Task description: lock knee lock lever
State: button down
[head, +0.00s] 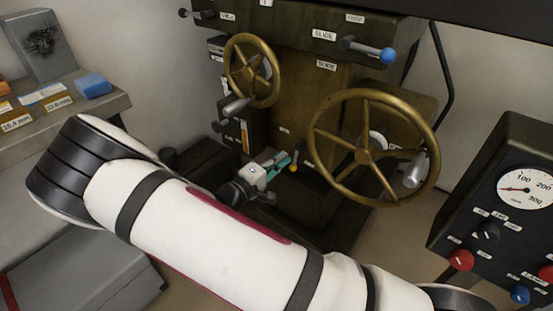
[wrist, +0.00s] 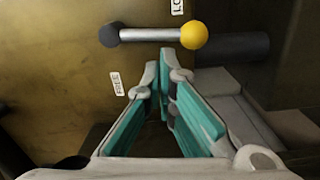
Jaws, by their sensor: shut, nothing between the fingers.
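The knee lock lever is a short silver rod (wrist: 150,35) with a yellow ball knob at its right end and a dark pivot at its left end. It lies level in the wrist view, between a label reading FREE (wrist: 117,83) below and a partly cut-off label starting LO (wrist: 177,5) above. The yellow knob (head: 293,168) also shows in the head view, beside my gripper (head: 284,161). In the wrist view, my gripper (wrist: 166,68) is shut and empty, its fingertips just below the rod near the knob. I cannot tell whether they touch it.
Two brass handwheels stand above my gripper, a small one (head: 229,65) at the left and a large one (head: 364,155) at the right. A blue-knobbed lever (head: 386,54) is higher up. A control box (head: 496,215) with a dial stands at the right, a shelf (head: 121,105) at the left.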

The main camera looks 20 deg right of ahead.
jog(key=shift+s+d+f+n+p, duration=0.2)
jog(key=shift+s+d+n+p, duration=0.3)
jog(key=shift+s+n, duration=0.1)
jog(key=shift+w, duration=0.1)
